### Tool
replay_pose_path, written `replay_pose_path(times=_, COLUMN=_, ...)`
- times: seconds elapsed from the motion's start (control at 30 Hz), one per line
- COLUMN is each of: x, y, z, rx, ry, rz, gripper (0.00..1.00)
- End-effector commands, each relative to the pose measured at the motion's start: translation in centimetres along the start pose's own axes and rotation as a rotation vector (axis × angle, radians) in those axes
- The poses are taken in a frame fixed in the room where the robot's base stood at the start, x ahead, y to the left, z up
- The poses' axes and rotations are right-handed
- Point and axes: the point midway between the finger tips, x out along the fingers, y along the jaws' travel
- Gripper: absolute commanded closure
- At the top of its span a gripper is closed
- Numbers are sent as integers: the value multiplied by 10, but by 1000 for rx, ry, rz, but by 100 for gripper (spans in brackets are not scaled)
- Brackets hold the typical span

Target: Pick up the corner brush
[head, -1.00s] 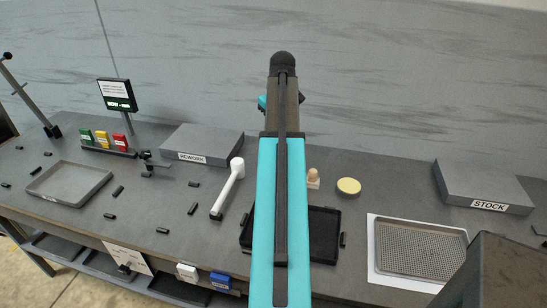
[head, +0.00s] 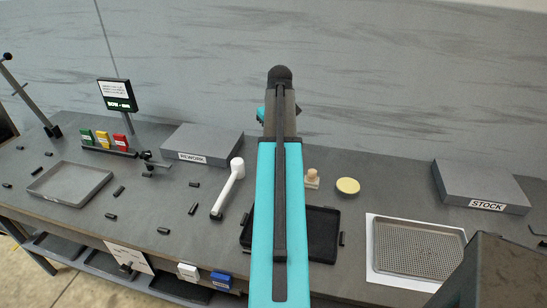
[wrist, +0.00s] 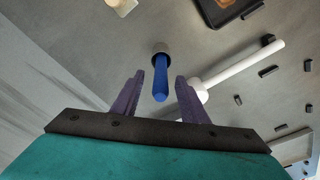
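The likely corner brush (wrist: 160,88) is a slim blue handle with a grey round end, seen in the wrist view near the picture's middle. My gripper (wrist: 160,76) is open, with its two dark fingers apart on either side of the line to the blue handle. The handle shows in the gap between the fingertips, with space on both sides. I cannot tell how far it is beyond the fingertips. In the head view my own arm hides the blue brush and most of the gripper.
A white hammer-shaped tool (head: 229,187) lies left of my arm, also in the wrist view (wrist: 245,64). A black tray (head: 322,238), wooden stamp-like piece (head: 312,179) and yellow round pad (head: 348,186) are right of it. The rework block (head: 200,145) stands behind.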

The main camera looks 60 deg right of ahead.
Motion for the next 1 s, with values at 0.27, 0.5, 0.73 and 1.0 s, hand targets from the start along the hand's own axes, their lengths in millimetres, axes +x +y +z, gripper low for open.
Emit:
replay_pose_path(times=0.27, x=24, y=-2, z=-1, rx=-1, ry=-2, rz=-1, gripper=60)
replay_pose_path(times=0.5, x=34, y=-2, z=-1, rx=-1, ry=-1, rz=0, gripper=60)
replay_pose_path(times=0.73, x=34, y=-2, z=-1, rx=-1, ry=0, rz=0, gripper=60)
replay_pose_path(times=1.0, x=33, y=-3, z=-1, rx=-2, ry=0, rz=0, gripper=60)
